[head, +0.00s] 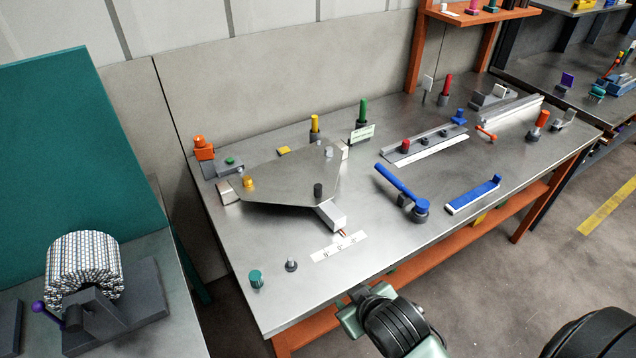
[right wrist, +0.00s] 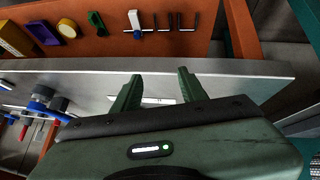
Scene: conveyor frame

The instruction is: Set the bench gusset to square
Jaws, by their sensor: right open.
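The gusset is a flat grey metal plate with angled sides (head: 285,175), lying on the left part of the bench (head: 365,215). A dark knob (head: 318,190) stands on its near right part and a yellow knob (head: 249,183) at its left corner. A block with a pointer (head: 332,216) juts from its near corner toward a white marked scale strip (head: 340,246). My right gripper (right wrist: 160,82) is open and empty at the bench's front edge, apart from the gusset. A white strip (right wrist: 155,101) shows between its fingers. My left gripper is not in view.
A blue-handled lever (head: 403,192) and a blue-and-white bar (head: 473,194) lie right of the gusset. A green knob (head: 256,279) and a small grey post (head: 291,264) stand near the front left. An orange lower shelf (right wrist: 180,45) holds small items.

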